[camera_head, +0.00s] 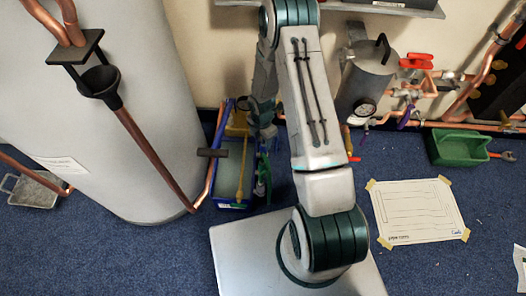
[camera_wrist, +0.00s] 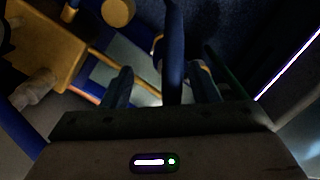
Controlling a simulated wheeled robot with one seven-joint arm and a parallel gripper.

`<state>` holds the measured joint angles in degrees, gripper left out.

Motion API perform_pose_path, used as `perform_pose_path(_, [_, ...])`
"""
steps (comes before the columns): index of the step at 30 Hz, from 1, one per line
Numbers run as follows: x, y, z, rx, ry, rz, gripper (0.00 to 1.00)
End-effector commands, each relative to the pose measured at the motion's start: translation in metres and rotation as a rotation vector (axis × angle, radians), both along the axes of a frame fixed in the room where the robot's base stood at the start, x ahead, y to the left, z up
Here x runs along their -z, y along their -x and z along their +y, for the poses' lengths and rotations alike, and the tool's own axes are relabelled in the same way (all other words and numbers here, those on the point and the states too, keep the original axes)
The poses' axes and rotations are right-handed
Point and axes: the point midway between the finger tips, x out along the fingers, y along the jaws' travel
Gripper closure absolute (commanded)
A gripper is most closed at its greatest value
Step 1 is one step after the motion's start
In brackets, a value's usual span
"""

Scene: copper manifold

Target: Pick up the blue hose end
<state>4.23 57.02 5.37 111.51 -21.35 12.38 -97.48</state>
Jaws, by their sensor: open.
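In the wrist view a dark blue, upright, tube-like piece (camera_wrist: 173,50), which looks like the blue hose end, stands between the two fingers of my gripper (camera_wrist: 162,76). The fingers are spread, with a gap on each side of it. The picture is dark, and I cannot tell how deep it sits between them. In the head view my gripper (camera_head: 266,130) points down at the right side of a blue tray (camera_head: 231,206) on the floor. The hose end cannot be made out there.
A yellow block (camera_wrist: 45,45) and a yellow rod lie left of the fingers. The large grey cylinder (camera_head: 120,130) with copper pipes stands left of the tray. A grey tank (camera_head: 366,85), a green bin (camera_head: 458,149) and a taped paper sheet (camera_head: 418,211) are to the right.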

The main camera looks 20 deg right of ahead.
Motion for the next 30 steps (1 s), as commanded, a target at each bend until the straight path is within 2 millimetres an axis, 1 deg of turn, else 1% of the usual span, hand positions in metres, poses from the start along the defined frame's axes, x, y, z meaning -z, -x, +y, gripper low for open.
perform_pose_path(5, [0.011, 0.002, -0.001, 0.001, 0.000, 0.002, 0.46])
perform_pose_path(13, [0.050, 0.007, -0.004, 0.000, 0.000, 0.003, 0.46])
perform_pose_path(16, [0.055, 0.006, -0.004, 0.001, 0.000, 0.001, 0.46])
perform_pose_path(21, [0.054, 0.006, -0.004, 0.001, 0.000, 0.000, 0.46])
perform_pose_path(22, [0.054, 0.006, -0.004, 0.001, 0.000, 0.000, 0.49])
perform_pose_path(23, [0.054, 0.006, -0.004, 0.001, 0.000, 0.001, 0.57])
perform_pose_path(24, [0.054, 0.006, -0.004, 0.001, 0.000, 0.001, 0.68])
perform_pose_path(26, [0.054, 0.006, -0.004, 0.001, 0.000, 0.001, 0.85])
perform_pose_path(27, [0.054, 0.006, -0.004, 0.001, 0.000, 0.001, 0.96])
perform_pose_path(28, [0.054, 0.006, -0.004, 0.001, 0.000, 0.001, 0.98])
perform_pose_path(30, [0.053, 0.006, -0.004, 0.001, 0.000, 0.000, 0.98])
